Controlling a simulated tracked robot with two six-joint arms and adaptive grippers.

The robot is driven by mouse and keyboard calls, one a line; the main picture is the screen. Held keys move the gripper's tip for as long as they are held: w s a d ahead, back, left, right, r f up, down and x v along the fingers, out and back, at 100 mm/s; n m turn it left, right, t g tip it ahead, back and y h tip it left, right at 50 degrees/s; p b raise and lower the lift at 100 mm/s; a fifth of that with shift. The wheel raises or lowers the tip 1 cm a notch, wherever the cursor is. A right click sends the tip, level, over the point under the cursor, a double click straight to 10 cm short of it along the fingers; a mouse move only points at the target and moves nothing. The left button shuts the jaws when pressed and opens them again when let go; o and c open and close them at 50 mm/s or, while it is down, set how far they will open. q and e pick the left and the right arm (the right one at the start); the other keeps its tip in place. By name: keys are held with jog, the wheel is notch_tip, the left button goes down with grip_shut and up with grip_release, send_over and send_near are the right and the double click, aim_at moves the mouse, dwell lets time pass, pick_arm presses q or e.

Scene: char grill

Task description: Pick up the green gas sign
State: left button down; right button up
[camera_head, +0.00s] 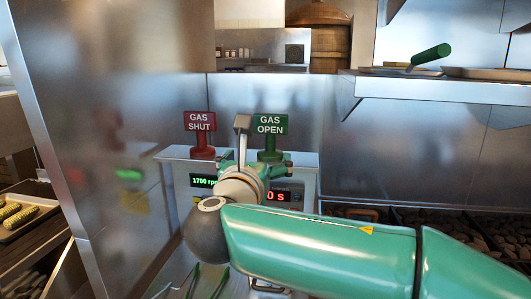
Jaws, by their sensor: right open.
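The green gas sign (269,124) reads "GAS OPEN" and stands upright on top of a steel control box (306,160). The lower part of its stand is partly hidden by my right gripper. My right gripper (255,160) is open, in front of the box and close to the sign's base. I cannot tell whether it touches the sign. My left gripper is not in view.
A red "GAS SHUT" sign (200,122) stands to the left on the same box. A steel shelf (440,89) with a green-handled tool (431,54) is at upper right. Charcoal (440,225) lies at right, corn (18,217) at far left. Steel walls stand close behind.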

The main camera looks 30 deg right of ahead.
aim_at(270, 134)
jog(key=p+x, duration=0.2)
jog(key=x, duration=0.8)
jog(key=shift+w+d+r+p, duration=0.15)
jog(key=shift+w+d+p, duration=0.1)
jog(key=shift+p, duration=0.1)
jog(key=x, duration=0.1)
jog(key=p+x, duration=0.1)
jog(key=x, duration=0.1)
jog(key=p+x, duration=0.1)
jog(key=shift+w+d+r, duration=0.15)
jog(key=shift+w+r, duration=0.1)
jog(key=shift+w+d+f, duration=0.1)
jog(key=shift+w+d, duration=0.1)
jog(key=shift+w, duration=0.15)
jog(key=c, duration=1.1)
